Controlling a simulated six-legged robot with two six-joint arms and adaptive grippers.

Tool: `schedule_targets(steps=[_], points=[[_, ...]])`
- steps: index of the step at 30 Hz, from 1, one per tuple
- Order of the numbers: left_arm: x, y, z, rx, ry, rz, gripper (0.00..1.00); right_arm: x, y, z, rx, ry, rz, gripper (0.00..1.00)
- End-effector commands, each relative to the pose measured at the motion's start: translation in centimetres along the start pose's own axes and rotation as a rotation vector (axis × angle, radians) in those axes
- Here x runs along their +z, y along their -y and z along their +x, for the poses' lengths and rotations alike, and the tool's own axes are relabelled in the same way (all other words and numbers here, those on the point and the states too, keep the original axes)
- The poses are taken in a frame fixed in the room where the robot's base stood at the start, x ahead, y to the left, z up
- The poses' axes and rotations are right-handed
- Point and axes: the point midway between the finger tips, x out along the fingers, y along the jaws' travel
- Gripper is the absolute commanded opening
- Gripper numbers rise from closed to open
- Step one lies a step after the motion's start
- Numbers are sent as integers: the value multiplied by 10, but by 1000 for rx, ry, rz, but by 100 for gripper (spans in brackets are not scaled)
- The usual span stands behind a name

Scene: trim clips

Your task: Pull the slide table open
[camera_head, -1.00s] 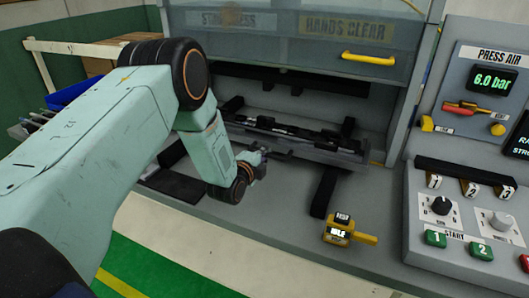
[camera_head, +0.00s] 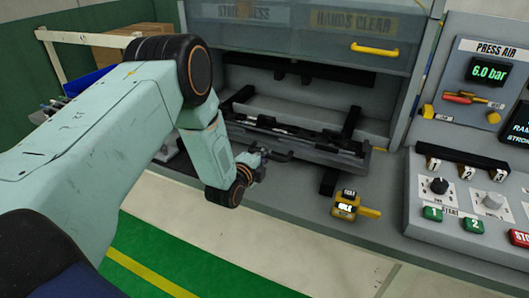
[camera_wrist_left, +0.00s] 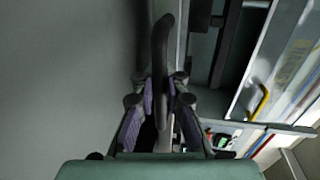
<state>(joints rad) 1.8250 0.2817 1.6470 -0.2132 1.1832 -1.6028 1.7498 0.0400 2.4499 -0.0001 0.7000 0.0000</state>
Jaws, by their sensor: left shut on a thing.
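The slide table (camera_head: 322,156) is a grey carriage with dark clip fixtures on top, in front of the press opening in the head view. It sits partway out along two black rails (camera_head: 328,184). My left gripper (camera_head: 262,156) is at the left part of its front edge. In the left wrist view my left gripper's fingers (camera_wrist_left: 161,95) are closed around a dark curved handle (camera_wrist_left: 161,48). My right gripper is not in view.
A raised guard with a yellow handle (camera_head: 374,50) hangs above the opening. A control panel (camera_head: 468,195) with buttons and knobs is at the right. Green floor with a yellow stripe lies below.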

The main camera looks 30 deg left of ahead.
Motion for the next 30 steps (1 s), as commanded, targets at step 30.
schedule_targets(steps=[30], points=[[0, 0, -2, -2, 0, 0, 34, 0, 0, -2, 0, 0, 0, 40]])
